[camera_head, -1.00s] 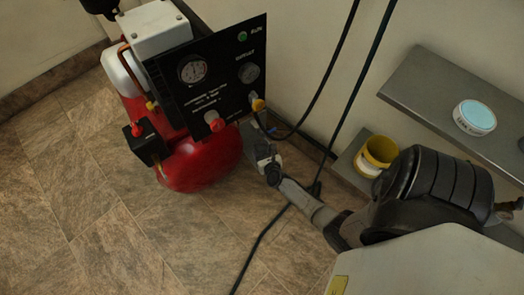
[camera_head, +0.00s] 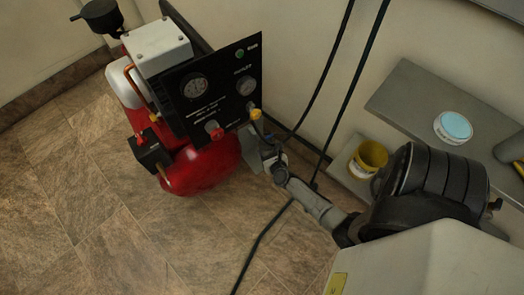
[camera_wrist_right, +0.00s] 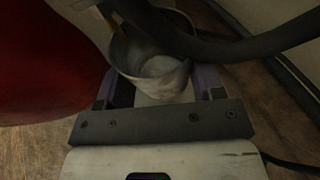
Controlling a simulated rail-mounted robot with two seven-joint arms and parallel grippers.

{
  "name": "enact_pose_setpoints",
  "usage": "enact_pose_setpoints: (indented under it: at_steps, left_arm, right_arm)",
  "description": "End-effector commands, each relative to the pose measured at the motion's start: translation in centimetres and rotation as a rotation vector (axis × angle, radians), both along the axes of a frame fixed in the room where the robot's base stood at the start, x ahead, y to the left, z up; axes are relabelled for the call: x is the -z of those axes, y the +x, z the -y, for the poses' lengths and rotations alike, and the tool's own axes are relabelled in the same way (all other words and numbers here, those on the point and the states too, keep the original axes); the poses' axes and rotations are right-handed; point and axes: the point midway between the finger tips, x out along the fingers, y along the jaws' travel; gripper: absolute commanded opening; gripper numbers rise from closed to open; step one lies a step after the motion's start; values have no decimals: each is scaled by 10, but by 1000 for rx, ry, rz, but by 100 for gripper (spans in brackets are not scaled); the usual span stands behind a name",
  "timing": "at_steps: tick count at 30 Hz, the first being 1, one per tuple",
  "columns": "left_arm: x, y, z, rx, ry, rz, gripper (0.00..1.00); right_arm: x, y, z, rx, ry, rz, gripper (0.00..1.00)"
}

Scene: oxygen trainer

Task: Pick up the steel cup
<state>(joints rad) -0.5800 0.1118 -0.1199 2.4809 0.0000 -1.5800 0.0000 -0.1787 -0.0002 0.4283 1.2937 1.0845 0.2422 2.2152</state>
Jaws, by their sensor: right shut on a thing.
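The steel cup (camera_wrist_right: 168,86) is a grey metal cup in the right wrist view, seen from above into its open mouth. My right gripper (camera_wrist_right: 160,80) is shut on it, with one finger on each side. A dark hose and a thin yellowish rod cross over the cup and hide part of its rim. In the head view my right gripper (camera_head: 268,158) is low beside the red tank, near the wall, and the cup cannot be made out clearly there. My left gripper is not in view.
The compressor's red tank (camera_head: 203,166) and black gauge panel (camera_head: 215,95) stand close left of the right gripper. Black cables (camera_head: 335,100) hang beside it. A grey shelf (camera_head: 410,95) holds a white tub (camera_head: 453,128); a yellow tub (camera_head: 371,157) stands lower. Floor at left is clear.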

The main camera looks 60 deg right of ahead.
Motion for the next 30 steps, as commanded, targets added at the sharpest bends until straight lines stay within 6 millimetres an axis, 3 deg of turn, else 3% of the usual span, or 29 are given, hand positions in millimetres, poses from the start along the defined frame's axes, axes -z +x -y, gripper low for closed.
enact_pose_setpoints:
  at_steps: [15,30]
  left_arm:
    - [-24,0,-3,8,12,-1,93]
    - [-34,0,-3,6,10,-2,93]
  right_arm:
    - [-31,-47,15,-2,-2,0,32]
    - [-47,-73,23,0,-1,1,32]
